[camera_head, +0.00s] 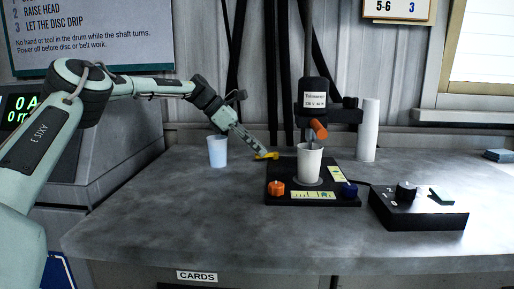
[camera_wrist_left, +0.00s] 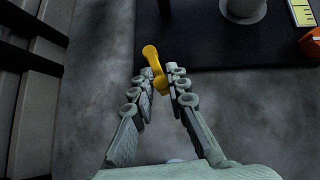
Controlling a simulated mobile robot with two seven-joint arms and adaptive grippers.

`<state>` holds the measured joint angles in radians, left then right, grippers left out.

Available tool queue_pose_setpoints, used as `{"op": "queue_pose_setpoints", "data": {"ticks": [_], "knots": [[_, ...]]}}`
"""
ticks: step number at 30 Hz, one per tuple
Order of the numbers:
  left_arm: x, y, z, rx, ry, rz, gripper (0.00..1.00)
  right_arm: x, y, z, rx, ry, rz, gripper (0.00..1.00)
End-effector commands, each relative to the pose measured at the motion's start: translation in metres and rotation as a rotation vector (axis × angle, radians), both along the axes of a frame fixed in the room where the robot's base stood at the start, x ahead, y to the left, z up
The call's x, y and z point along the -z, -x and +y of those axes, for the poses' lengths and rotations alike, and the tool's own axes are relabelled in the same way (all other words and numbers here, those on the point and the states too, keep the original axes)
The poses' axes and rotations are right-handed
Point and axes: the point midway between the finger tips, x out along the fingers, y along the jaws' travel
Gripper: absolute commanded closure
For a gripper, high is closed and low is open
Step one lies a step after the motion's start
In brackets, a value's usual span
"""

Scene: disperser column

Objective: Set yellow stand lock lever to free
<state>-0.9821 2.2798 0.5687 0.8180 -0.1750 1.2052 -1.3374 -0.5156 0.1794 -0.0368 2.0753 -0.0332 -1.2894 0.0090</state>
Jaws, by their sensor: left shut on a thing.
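The yellow lock lever (camera_head: 267,156) sits at the back left edge of the black stand base (camera_head: 285,198). My left gripper (camera_head: 259,150) reaches it from the upper left and is shut on it. In the left wrist view the yellow lever (camera_wrist_left: 151,57) stands out between the two fingertips (camera_wrist_left: 161,82), its rounded end pointing away from my gripper. The lever's setting marks, if any, are not visible. My right gripper is not in view.
A white cup (camera_head: 309,162) stands on the base under the disperser head (camera_head: 316,97). Orange (camera_head: 277,188) and blue (camera_head: 349,190) knobs are on the base. A bluish cup (camera_head: 217,152) stands left of my gripper. A black control box (camera_head: 418,209) is at right. The front of the counter is clear.

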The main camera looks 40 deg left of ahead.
Motion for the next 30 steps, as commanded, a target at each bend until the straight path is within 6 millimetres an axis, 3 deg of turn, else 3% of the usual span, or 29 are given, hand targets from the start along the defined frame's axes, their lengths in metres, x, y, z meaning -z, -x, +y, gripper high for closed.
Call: {"op": "queue_pose_setpoints", "data": {"ticks": [3,4,8,20,30], "knots": [[0.001,0.001,-0.003,0.006,0.003,0.004,1.0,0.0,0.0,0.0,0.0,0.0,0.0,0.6],[0.001,0.001,-0.003,0.006,0.003,0.004,0.82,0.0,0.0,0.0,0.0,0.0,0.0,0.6],[0.001,0.001,-0.002,0.004,0.002,0.004,0.66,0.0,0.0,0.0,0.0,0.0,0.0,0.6],[-0.006,0.003,0.004,-0.001,0.0,-0.001,0.66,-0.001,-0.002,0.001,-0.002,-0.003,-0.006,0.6],[-0.054,0.033,0.041,-0.001,0.001,-0.002,0.66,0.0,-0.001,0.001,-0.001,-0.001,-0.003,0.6]]}}
